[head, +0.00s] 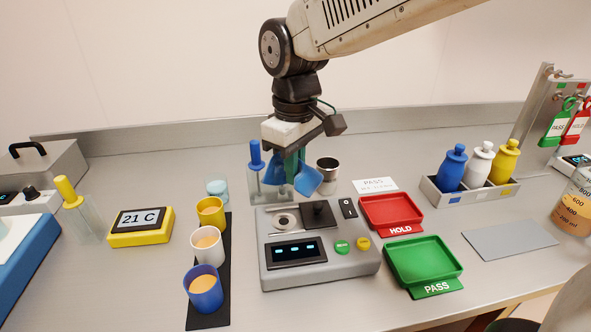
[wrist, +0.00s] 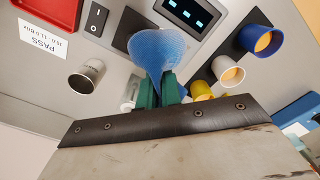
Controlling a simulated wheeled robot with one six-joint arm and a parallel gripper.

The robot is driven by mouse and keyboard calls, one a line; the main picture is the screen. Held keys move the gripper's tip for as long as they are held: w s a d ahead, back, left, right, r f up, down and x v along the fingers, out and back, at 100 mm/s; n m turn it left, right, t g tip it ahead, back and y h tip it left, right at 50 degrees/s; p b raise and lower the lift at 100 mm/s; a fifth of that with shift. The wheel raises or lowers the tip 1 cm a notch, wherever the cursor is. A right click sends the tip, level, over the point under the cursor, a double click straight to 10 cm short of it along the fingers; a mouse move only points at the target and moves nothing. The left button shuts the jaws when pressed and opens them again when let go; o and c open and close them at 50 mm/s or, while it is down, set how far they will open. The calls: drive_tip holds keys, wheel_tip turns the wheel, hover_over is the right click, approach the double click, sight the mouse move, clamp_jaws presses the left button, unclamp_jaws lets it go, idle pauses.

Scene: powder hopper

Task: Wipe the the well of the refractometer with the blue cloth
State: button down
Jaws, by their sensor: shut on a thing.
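The refractometer (head: 342,266) is a grey box in the middle of the bench, with a lit display and a green and a yellow button. Its round well (head: 285,221) is on the top left and shows uncovered in the head view. My gripper (head: 292,168) is above the box's back edge, behind and above the well. Its green fingers (wrist: 158,92) are shut on the blue cloth (head: 308,179). The cloth (wrist: 157,48) hangs down and fans out below the fingers. In the wrist view it hides part of the refractometer's top, and the well cannot be seen there.
A clear holder with a blue-handled tool (head: 255,157) and a metal cup (head: 327,172) stand behind the refractometer. Yellow, white and blue cups (head: 205,292) line a black mat at left. Red (head: 390,212) and green trays (head: 423,262) lie at right.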

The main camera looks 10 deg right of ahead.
drive_tip(key=shift+r, duration=0.1)
wheel_tip(320, 180, up, 10)
idle(0.7)
